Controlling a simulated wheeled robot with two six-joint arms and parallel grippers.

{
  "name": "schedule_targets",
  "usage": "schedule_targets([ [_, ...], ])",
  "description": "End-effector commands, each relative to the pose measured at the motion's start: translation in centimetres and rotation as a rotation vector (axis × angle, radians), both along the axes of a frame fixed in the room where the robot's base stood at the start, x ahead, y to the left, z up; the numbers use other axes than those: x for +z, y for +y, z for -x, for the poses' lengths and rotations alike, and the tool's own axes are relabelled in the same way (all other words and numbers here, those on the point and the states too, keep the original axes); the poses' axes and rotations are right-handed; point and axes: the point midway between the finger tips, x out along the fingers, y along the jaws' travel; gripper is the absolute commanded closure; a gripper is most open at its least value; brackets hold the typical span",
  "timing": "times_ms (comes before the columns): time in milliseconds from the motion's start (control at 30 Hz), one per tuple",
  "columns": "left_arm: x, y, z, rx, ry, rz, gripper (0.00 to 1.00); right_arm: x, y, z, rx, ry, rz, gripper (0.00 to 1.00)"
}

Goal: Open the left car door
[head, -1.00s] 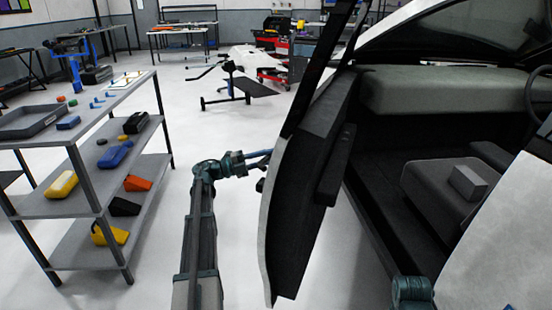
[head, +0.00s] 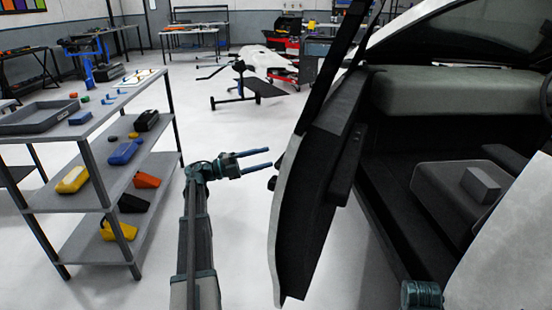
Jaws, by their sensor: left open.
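The left car door (head: 318,200) stands swung out from the car body, with its dark inner side and pale outer edge facing me. The car's interior shows to its right, with a grey seat (head: 455,200). My left gripper (head: 270,158) is open and empty, to the left of the door's outer side. Its two blue fingers point right toward the door, with a small gap between them and the door edge. A small dark part (head: 272,183), perhaps the handle, sticks out from the door's outer side just below the fingers. My right gripper is not in view.
A grey shelf rack (head: 100,185) with tools and a tray (head: 40,117) stands close on the left of my left arm. Pale floor is clear between rack and door. A black stand (head: 240,85) and workbenches are farther back.

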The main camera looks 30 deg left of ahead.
Motion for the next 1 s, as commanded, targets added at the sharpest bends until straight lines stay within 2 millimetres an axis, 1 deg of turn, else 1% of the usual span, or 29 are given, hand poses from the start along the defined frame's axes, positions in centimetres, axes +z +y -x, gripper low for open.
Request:
schedule_targets([
  [33,-0.5,1.0,0.7,0.002,-0.001,0.0,0.45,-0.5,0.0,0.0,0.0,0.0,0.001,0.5],
  [100,-0.8,2.2,1.6,0.002,0.0,0.001,0.45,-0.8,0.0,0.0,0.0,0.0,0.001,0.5],
  [200,-1.1,3.6,2.7,0.002,0.0,0.001,0.45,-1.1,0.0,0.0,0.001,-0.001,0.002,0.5],
  [333,-1.5,4.9,3.9,0.002,0.001,0.002,0.45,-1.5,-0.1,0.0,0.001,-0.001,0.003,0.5],
  [533,-1.6,5.9,4.7,-0.001,0.0,0.001,0.45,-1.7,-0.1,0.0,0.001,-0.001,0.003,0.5],
  [833,-1.6,6.0,4.9,-0.001,0.0,0.001,0.45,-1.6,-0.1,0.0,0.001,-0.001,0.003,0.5],
  [867,-1.6,6.0,4.9,-0.001,0.0,0.001,0.49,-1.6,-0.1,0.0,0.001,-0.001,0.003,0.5],
  [1000,-1.6,5.9,4.9,-0.001,0.0,0.001,0.74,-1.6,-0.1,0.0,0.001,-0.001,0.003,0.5],
])
